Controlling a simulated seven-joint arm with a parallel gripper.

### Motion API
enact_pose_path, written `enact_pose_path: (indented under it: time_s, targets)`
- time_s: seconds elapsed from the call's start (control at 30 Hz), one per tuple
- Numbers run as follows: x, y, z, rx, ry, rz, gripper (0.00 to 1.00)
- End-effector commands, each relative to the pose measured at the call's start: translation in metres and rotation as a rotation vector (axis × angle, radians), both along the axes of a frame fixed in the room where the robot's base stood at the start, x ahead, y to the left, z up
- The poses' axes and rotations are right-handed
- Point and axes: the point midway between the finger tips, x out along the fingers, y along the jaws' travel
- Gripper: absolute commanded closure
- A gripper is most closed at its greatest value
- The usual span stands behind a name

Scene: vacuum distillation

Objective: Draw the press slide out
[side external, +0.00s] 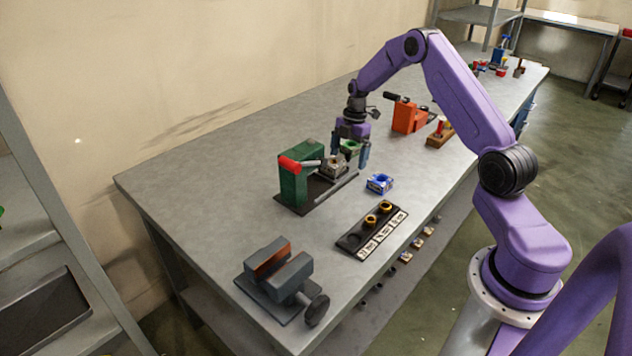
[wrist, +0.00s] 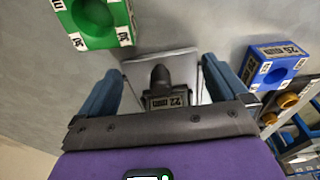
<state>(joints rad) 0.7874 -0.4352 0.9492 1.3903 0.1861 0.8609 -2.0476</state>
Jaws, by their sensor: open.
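The press (side external: 300,178) is a green body with a red handle on a dark base plate, in the middle of the table in the side view. A grey block (side external: 334,168) sits on the plate at its right. In the wrist view a dark knob-like part with a "22 mm" label (wrist: 163,88) and a pale metal plate (wrist: 165,60) show ahead of my palm; I cannot tell whether these are the press slide. My gripper (side external: 349,160) points down beside the press. It is open, its two blue fingers (wrist: 162,72) on either side of the knob, with gaps.
A green block with a hole (wrist: 95,18) lies close to the left finger. A blue block (side external: 380,183) lies to the right. A black tray with gold rings (side external: 350,243) and a grey vise (side external: 285,290) stand nearer the front. An orange tool (side external: 407,116) is behind.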

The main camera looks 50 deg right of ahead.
Motion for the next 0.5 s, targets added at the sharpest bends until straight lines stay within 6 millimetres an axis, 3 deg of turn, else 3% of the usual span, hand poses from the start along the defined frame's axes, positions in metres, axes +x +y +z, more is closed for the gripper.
enact_pose_path:
  time_s: [0.5]
  targets:
    - [0.0003,0.0008,0.0091,0.000,0.000,0.001,0.00]
